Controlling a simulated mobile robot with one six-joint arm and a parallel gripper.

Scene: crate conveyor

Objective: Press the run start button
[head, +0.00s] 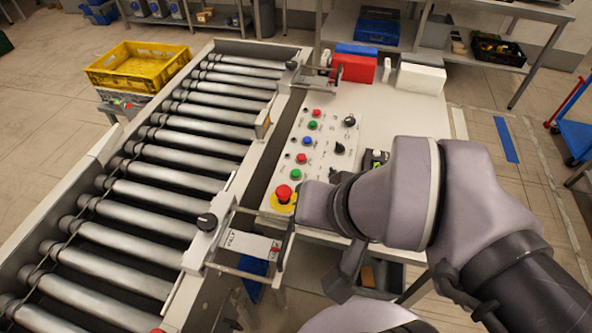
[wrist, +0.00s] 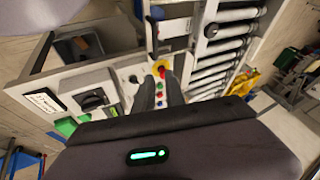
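The control panel (head: 325,160) beside the conveyor carries red, green and blue buttons and black knobs. One green button (head: 312,125) is toward its far end. Another green button (head: 296,174) is nearer, close to the red mushroom button (head: 283,192) on a yellow base. The labels are too small to read, so I cannot tell which is run start. In the wrist view my gripper (wrist: 159,80) has two dark fingers with a narrow gap between them, empty, pointing toward the panel. The red mushroom button (wrist: 160,67) shows beyond the fingertips. My arm hides part of the panel's right side in the head view.
The roller conveyor (head: 150,185) runs along the panel's left side. A yellow crate (head: 135,66) stands beyond it. Red and white blocks sit on the table's far end (head: 420,115). A box with a black knob (wrist: 92,98) shows left of the fingers in the wrist view.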

